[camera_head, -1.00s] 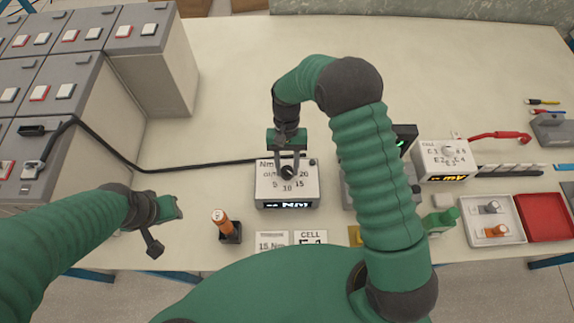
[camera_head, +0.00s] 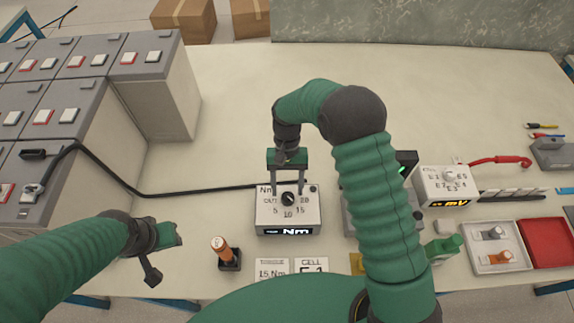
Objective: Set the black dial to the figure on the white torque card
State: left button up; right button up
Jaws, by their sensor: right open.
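The black dial (camera_head: 288,199) sits on the white face of the Nm box (camera_head: 268,218), with figures 5, 10, 15 and 20 around it. Its exact pointer setting is too small to tell. My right gripper (camera_head: 288,188) is open, its two fingers apart on either side at the dial's far edge. Whether they touch the dial cannot be told. The white torque card (camera_head: 272,268) lies at the front of the table and reads 15 Nm. My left gripper (camera_head: 166,240) is at the left, apart from the box; its jaw state is unclear.
An orange-handled tool (camera_head: 222,246) stands in a dark holder left of the torque card. A CELL card (camera_head: 312,266) lies beside it. The mV box (camera_head: 446,186) and a white tray (camera_head: 497,262) are at the right. Grey battery cells (camera_head: 70,93) fill the left.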

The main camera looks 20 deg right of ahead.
jog(key=b+v, duration=0.1)
jog(key=v, duration=1.3)
jog(key=shift+w+r, duration=0.3)
jog(key=shift+w, duration=0.05)
jog(key=shift+s+d, duration=0.1)
jog(key=shift+d, duration=0.05)
